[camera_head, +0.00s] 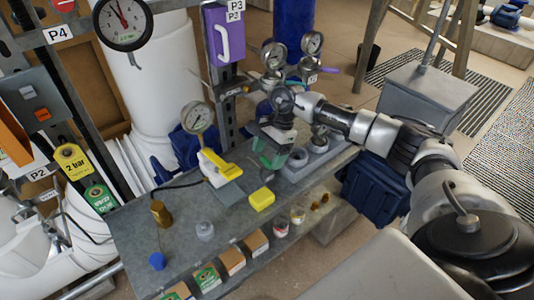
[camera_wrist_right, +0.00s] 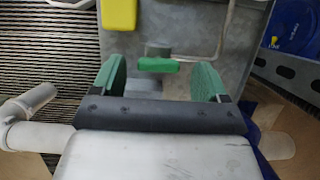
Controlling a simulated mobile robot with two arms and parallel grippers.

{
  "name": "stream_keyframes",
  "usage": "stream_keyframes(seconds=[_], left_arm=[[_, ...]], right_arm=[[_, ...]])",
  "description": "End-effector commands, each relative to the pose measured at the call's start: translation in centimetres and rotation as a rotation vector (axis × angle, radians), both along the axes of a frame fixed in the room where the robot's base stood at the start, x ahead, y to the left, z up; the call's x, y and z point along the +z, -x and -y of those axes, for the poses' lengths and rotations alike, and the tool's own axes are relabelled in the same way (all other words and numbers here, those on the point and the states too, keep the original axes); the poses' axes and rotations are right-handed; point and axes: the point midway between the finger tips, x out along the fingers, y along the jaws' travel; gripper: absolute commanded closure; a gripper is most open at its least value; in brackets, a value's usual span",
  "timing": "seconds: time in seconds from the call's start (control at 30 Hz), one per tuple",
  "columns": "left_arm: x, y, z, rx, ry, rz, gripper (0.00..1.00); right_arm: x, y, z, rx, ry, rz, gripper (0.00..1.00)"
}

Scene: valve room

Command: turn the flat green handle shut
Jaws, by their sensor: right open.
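In the right wrist view a small flat green handle (camera_wrist_right: 157,64) lies across the picture, ahead of my right gripper (camera_wrist_right: 160,78). The two green fingers stand wide apart, one to each side of the handle, with clear gaps. I cannot tell whether the handle is level with the fingertips. In the head view my right gripper (camera_head: 270,154) reaches in from the right and points down over the grey bench near the pipe fittings. Its green fingers show there, and the handle cannot be told apart from them. My left gripper is not in view.
A yellow block (camera_head: 262,199) lies on the grey bench (camera_head: 185,240), near the gripper. A gauge (camera_head: 197,117) with a yellow-handled fitting stands left of the gripper; more gauges (camera_head: 312,42) stand behind. Small boxes (camera_head: 233,261) and jars line the front edge.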

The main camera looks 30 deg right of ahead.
Motion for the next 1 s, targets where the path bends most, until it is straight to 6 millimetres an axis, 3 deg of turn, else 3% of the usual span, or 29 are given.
stream_keyframes(seconds=[0.17,0.43,0.77,1.0], left_arm=[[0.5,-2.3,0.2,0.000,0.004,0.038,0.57],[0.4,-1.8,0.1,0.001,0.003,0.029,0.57],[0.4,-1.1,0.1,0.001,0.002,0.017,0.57],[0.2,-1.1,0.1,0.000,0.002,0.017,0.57]], right_arm=[[-1.1,0.1,-0.4,-0.001,0.001,0.000,0.26],[-1.2,0.1,-0.5,-0.001,0.001,0.001,0.26],[-1.2,0.0,-0.5,0.000,0.000,0.001,0.75],[-1.2,0.1,-0.5,-0.022,0.000,0.002,0.75]])
